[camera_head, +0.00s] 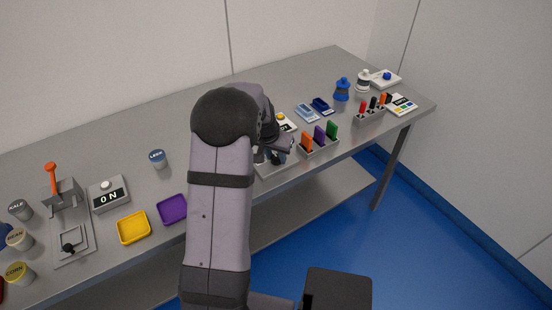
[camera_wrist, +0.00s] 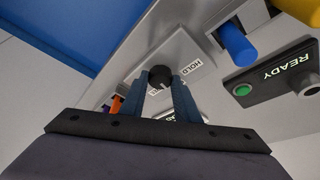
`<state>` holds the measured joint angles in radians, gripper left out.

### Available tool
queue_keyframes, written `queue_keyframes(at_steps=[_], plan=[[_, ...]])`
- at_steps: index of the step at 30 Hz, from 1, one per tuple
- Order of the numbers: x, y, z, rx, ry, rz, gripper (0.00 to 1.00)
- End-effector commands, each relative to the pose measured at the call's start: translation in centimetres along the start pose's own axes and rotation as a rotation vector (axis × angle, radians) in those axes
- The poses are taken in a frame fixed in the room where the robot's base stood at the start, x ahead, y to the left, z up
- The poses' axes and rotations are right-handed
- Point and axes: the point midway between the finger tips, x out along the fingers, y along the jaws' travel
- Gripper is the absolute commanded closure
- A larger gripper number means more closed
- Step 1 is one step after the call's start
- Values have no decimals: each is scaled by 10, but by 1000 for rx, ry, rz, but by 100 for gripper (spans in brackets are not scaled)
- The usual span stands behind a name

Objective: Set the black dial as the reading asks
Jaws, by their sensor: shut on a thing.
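The black dial (camera_wrist: 160,76) sits on a pale grey panel (camera_wrist: 140,70) in the wrist view. My gripper (camera_wrist: 161,84) is shut on the dial, with one blue-grey finger on each side. A label on the panel reads HOLD (camera_wrist: 191,67), to the right of the dial. Another label below the dial is mostly hidden by the fingers. A dark box with a lit READY display (camera_wrist: 287,62) and a green light (camera_wrist: 242,90) stands to the right. In the head view my arm hides the dial, and only part of its panel (camera_head: 278,168) shows.
A rack with orange, purple and green pieces (camera_head: 320,148) stands close to the right of my gripper. Purple (camera_head: 172,209) and yellow trays (camera_head: 134,228) lie left. The table behind my arm is mostly clear.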

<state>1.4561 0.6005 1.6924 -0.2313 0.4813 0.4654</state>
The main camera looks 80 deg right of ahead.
Motion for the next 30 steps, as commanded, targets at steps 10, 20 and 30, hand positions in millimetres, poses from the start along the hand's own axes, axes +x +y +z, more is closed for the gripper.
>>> queue_keyframes(at_steps=[10,20,30], plan=[[5,-4,1,271,5,112,94],[2,-5,-1,519,2,215,94],[1,-6,-2,648,1,268,94]])
